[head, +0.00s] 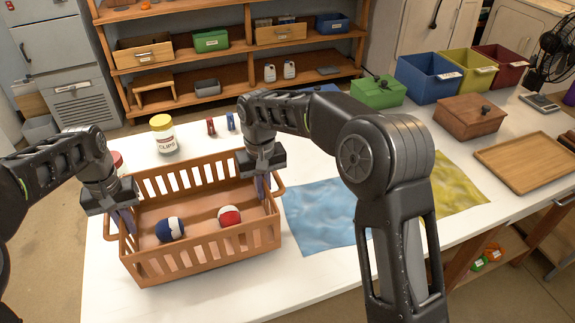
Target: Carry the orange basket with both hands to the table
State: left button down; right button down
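The orange basket (200,264) is on or just above the left part of the white table (330,272); any gap beneath it is hard to judge. It is upright and holds a blue-and-white ball (171,229) and a red-and-white ball (230,216). My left gripper (124,222) points down at the basket's left end, by the left handle. My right gripper (262,188) points down at the right end, by the right handle. Their fingers are partly hidden, so I cannot tell whether either is closed on the basket.
A clips jar (163,134) and small red and blue items stand behind the basket. A blue cloth (318,215) and yellow cloth (455,186) lie to the right. Farther right are coloured bins (428,78), a wooden box (470,117) and a wooden tray (528,163). Shelves stand behind.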

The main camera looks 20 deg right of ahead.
jog(key=shift+w, duration=0.1)
pick_arm(q)
jog(key=shift+r, duration=0.1)
pick_arm(e)
jog(key=shift+r, duration=0.1)
